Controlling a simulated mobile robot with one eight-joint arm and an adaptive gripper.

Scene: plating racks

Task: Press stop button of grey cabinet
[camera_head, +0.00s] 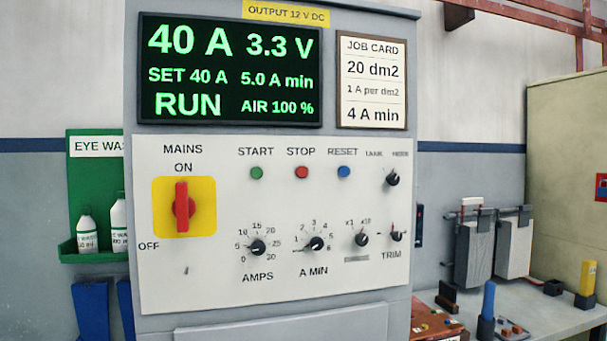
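The grey cabinet (365,310) fills the middle of the view. Its white panel carries a small red stop button (302,172) under the label STOP. A green start button (257,173) is to its left and a blue reset button (344,172) to its right. The dark display (230,70) above reads 40 A, 3.3 V, SET 40 A, 5.0 A min, RUN and AIR 100 %. The job card (372,80) reads 20 dm2, 1 A per dm2, 4 A min. My gripper is not in view.
A red mains switch (182,207) on a yellow plate points up toward ON. Several black knobs sit below the buttons, including the amps knob (257,247). A green eyewash shelf (90,252) is at left. A bench (555,318) with grey units is at right.

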